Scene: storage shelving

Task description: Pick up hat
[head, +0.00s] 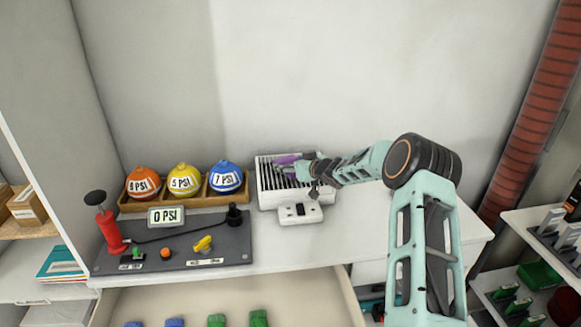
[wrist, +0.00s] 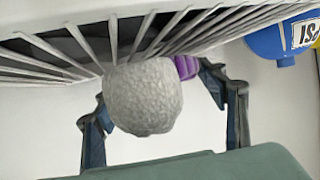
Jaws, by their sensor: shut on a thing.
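The hat shows as a purple piece (head: 287,159) at the top of a white slatted rack (head: 265,190) in the head view. In the wrist view a round, fuzzy grey pom-pom (wrist: 143,95) fills the middle, with a bit of purple (wrist: 186,67) behind it, which looks like the same hat. My gripper (head: 308,168) reaches in from the right at the rack. Its two fingers (wrist: 160,105) stand on either side of the pom-pom, closed on the hat. Most of the hat is hidden behind the pom-pom and the slats, and I cannot tell whether it touches the rack.
A wooden tray (head: 190,204) with orange, yellow and blue gauge balls stands left of the rack. A dark panel (head: 215,250) with a red pump (head: 109,232) lies in front of it. A white box (head: 299,213) sits before the rack. Free counter lies to the right.

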